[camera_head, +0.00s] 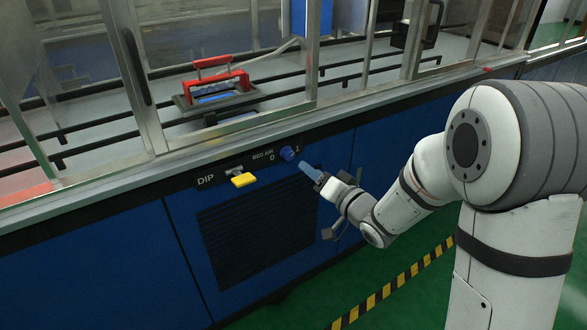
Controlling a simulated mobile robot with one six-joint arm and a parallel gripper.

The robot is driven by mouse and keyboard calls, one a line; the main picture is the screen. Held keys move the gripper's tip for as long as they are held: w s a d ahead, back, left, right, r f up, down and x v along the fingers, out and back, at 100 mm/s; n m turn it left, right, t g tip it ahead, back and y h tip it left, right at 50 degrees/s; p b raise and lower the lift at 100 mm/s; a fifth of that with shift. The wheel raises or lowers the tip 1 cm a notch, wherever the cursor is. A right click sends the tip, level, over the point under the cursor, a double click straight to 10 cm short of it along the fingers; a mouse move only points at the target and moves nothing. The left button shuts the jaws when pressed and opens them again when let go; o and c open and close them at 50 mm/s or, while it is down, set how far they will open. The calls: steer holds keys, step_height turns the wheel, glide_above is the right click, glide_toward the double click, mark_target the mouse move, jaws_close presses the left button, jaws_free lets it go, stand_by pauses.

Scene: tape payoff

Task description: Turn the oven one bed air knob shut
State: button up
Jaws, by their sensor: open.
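The bed air knob (287,153) is a small round blue knob on the dark label strip of the blue cabinet front. The knob's exact pointer direction is too small to tell. My gripper (312,172) is just right of and below the knob, in front of the panel, with its blue fingers pointing towards it. The gripper is open and appears empty. Whether the fingers touch the knob I cannot tell, but a small gap shows in the picture.
A yellow handle (243,180) marked "DIP" sticks out left of the knob. A vent grille (258,235) lies below. Above the ledge, framed glass panels enclose a red-handled carrier (215,84) on rails. Yellow-black floor tape (392,287) crosses the green floor.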

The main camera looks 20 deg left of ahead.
mark_target(291, 156)
steer(key=x, duration=0.8)
steer(key=shift+s+a+b, duration=0.1)
steer(key=shift+s+b, duration=0.1)
steer(key=shift+b, duration=0.15)
